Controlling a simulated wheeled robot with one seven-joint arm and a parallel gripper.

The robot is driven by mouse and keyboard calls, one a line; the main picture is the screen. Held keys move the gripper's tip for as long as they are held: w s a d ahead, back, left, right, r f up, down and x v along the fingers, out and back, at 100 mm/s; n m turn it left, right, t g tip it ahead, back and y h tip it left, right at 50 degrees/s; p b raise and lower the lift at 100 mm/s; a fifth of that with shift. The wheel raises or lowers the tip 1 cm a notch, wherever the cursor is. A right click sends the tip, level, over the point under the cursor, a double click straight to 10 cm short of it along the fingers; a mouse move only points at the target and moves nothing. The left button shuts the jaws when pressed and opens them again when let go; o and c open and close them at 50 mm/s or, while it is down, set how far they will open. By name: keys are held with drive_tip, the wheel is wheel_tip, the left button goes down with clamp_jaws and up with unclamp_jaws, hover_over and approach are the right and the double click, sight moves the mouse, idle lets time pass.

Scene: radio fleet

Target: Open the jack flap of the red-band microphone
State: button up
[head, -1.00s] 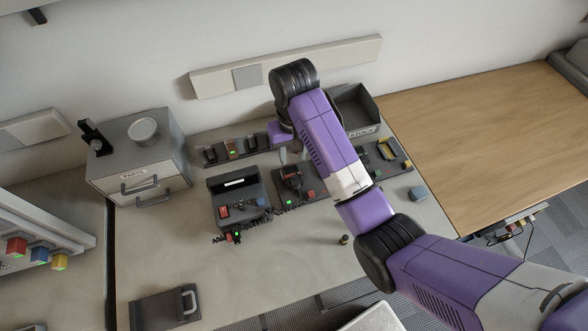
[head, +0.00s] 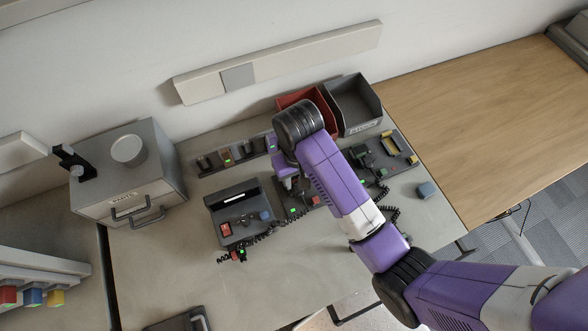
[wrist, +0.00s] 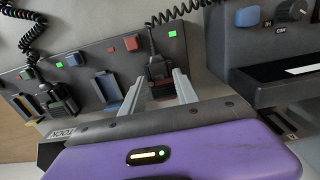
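The red-band microphone (wrist: 158,68) is a dark body with a coiled cord, on a dark panel (wrist: 195,55) in the wrist view. A red patch shows at its lower end, between my fingers. My gripper (wrist: 160,86) is open, with one pale finger on each side of the microphone's lower end; I cannot tell whether they touch it. In the head view my gripper (head: 288,182) is low over the middle panel and hides most of this microphone. The jack flap cannot be made out in either view.
A grey radio unit (head: 240,210) stands left of my gripper. A red bin (head: 300,97) and a grey stock bin (head: 355,105) stand behind.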

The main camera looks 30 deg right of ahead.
drive_tip(key=shift+f, duration=0.2)
clamp_jaws()
